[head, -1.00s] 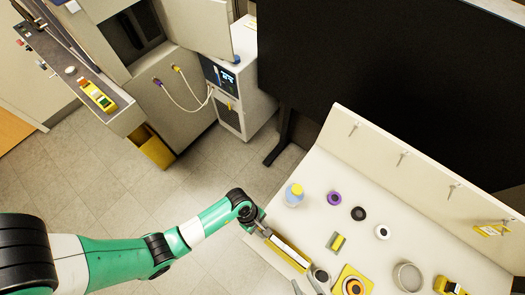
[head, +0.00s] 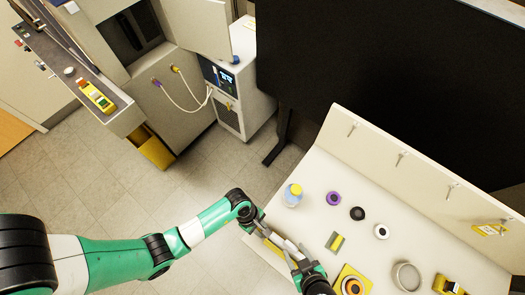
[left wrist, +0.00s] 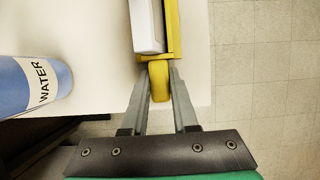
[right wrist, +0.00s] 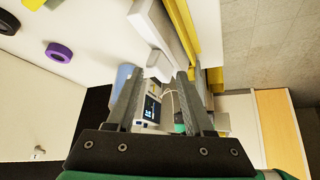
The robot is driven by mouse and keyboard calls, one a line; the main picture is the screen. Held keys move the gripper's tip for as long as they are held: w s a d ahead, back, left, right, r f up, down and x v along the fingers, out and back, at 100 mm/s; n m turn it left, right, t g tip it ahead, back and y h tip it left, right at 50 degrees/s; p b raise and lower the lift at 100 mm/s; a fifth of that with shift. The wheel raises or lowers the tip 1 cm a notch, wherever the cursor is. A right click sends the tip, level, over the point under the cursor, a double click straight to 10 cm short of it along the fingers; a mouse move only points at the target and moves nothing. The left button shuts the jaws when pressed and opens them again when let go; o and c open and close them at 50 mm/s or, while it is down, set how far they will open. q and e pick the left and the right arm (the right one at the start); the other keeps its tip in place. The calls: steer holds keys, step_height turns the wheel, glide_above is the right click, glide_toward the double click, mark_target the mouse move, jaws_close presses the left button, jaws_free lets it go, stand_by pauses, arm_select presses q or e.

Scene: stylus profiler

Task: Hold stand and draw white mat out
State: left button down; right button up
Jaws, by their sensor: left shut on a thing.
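The yellow stand (left wrist: 172,40) lies along the front edge of the table, with the long white mat (left wrist: 147,25) in it. My left gripper (left wrist: 159,78) is shut on the yellow knob at the stand's end, one finger on each side. In the head view my left gripper (head: 262,232) is at the stand's left end. My right gripper (head: 291,252) is over the stand's other end and covers part of it. In the right wrist view its fingers (right wrist: 160,80) are apart, with the mat's white end tab (right wrist: 153,60) at the gap between them; contact cannot be told.
A blue water bottle (head: 292,195) stands near the left gripper. A purple ring (head: 334,198), a black ring (head: 357,213) and a white ring (head: 381,231) lie behind. A yellow plate (head: 344,271) with a ring is right of my right gripper. A round metal dish (head: 407,276) lies farther right.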

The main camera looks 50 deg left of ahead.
steer(key=shift+s+a+f+g, duration=0.2)
steer(key=shift+s+f+g, duration=0.1)
steer(key=shift+s+f, duration=0.65)
steer(key=shift+w, duration=0.35)
steer(key=shift+w, duration=0.1)
steer(key=shift+r, duration=0.1)
steer(key=c, duration=0.6)
jaws_close()
steer(key=shift+w, duration=0.1)
